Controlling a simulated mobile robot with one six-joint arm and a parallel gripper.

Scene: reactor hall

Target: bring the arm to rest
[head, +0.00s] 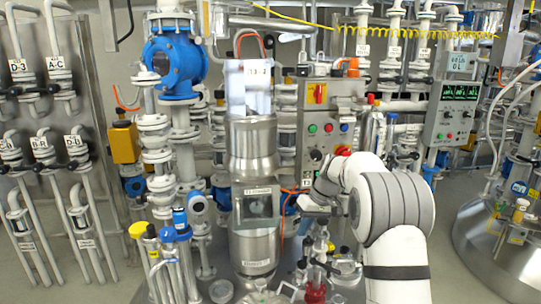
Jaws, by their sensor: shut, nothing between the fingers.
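My white arm rises from the lower right of the head view and bends left at its large grey-banded joint. My gripper (308,204) is at its end, a little right of the steel column (254,150). It is small in the picture and partly merged with the fittings behind it. It is shut and I see nothing held in it. I cannot tell how far it is from the column or the glassware below.
A control box (328,128) with coloured buttons stands behind my gripper. Glassware with red liquid (315,292) is below it. Blue- and yellow-capped tubes (176,250) stand lower left. A round steel vessel (490,250) is at right. Bare floor shows at lower right.

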